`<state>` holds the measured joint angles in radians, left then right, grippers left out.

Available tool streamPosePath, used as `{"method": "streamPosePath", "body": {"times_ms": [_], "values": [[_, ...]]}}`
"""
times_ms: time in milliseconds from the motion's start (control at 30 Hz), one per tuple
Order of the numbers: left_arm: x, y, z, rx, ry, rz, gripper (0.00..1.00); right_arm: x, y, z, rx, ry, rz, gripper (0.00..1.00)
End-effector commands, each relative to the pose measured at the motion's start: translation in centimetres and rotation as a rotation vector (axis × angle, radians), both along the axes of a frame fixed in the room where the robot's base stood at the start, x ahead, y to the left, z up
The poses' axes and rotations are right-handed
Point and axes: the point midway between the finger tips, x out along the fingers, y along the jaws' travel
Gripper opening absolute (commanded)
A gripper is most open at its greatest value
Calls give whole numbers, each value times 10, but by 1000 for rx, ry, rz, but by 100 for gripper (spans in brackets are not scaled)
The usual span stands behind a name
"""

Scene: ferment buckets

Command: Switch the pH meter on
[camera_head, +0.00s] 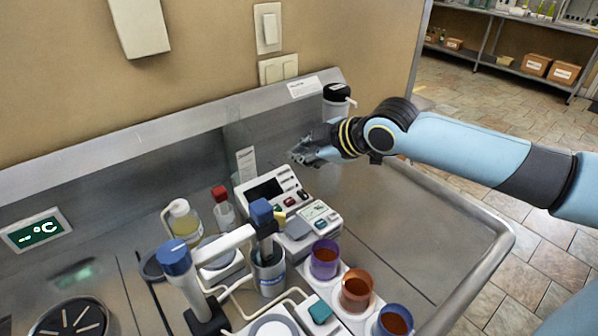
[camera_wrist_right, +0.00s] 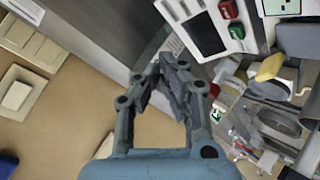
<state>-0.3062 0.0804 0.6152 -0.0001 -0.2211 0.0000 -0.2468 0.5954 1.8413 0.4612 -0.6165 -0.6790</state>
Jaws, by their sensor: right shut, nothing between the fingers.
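The meter (camera_head: 252,197), which I take to be the pH meter, is a white bench unit with a dark, blank screen (camera_head: 265,189). Red and green buttons sit beside the screen. My right gripper (camera_head: 297,155) is above and behind the meter, its fingers shut and empty, apart from the buttons. The red button (camera_wrist_right: 229,9) and green button (camera_wrist_right: 236,31) show right of the screen. My left gripper is not in view.
A smaller device with a pale display (camera_head: 318,215) stands right of the meter. An electrode arm (camera_head: 225,243), bottles and cups (camera_head: 325,262) crowd the front. A black-topped bottle (camera_head: 337,100) stands behind my right gripper. The steel worktop (camera_head: 420,235) is clear at right.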

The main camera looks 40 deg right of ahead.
Motion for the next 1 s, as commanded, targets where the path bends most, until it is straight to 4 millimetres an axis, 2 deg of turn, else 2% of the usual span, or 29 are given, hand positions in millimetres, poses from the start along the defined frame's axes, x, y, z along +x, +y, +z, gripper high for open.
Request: {"method": "streamPosePath", "body": {"times_ms": [100,200,500,700,1000], "values": [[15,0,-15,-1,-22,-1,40,1,0,-16,0,1,-1,0],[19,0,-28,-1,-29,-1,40,3,0,-29,1,1,-1,0],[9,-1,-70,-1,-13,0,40,9,-1,-70,1,1,-1,0],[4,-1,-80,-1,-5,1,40,11,-1,-81,1,0,-1,0],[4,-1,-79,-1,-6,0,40,11,-1,-81,1,0,-1,0]]}}
